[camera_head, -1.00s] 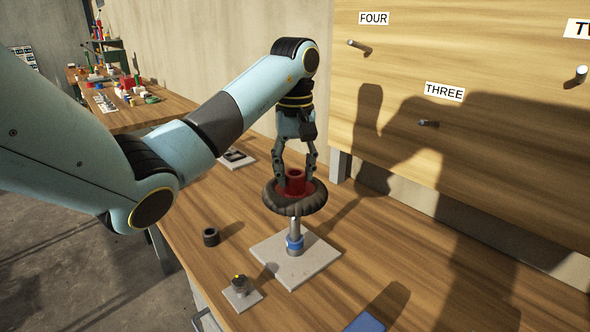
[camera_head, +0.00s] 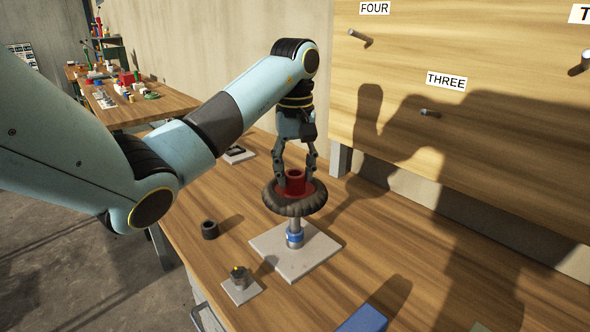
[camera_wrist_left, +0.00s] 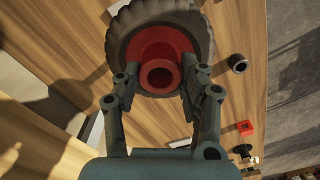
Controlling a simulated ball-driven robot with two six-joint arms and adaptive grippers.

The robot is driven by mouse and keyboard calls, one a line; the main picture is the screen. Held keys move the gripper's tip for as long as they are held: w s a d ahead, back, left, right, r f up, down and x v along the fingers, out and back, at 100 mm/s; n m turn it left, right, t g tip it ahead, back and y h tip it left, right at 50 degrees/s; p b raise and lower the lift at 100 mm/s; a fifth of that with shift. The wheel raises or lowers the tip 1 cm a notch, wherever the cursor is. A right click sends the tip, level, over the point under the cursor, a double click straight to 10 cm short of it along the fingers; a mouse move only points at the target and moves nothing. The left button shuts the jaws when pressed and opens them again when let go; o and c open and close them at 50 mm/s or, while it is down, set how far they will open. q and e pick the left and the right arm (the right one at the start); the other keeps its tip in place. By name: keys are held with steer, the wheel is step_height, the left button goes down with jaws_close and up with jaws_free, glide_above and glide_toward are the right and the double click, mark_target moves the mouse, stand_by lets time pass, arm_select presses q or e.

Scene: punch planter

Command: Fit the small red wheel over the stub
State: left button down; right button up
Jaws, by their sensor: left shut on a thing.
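The small red wheel (camera_head: 296,179) has a red hub and a dark knobbly tyre. My left gripper (camera_head: 295,180) is shut on its hub and holds it above the table, tyre roughly level. The wheel also shows in the left wrist view (camera_wrist_left: 161,42), with the hub between the fingers (camera_wrist_left: 160,95). The stub (camera_head: 295,228) is an upright grey metal post with a blue collar on a pale square plate (camera_head: 318,250). It stands below the wheel in the head view. The tyre hides its top, so I cannot tell whether it enters the hub. My right gripper is not in view.
A dark ring (camera_head: 209,230) and a small plate with a dark fitting (camera_head: 239,278) lie left of the stub. A blue block (camera_head: 363,320) is at the front. A wooden board (camera_head: 480,60) with pegs stands behind. The table right of the stub is clear.

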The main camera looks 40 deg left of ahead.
arm_select(q)
steer(key=shift+f+b, duration=1.25)
steer(key=shift+f, duration=0.3)
steer(key=shift+f+b, duration=1.95)
steer(key=shift+f, duration=0.4)
steer(key=c, duration=0.7)
jaws_free()
steer(key=shift+o, duration=0.2)
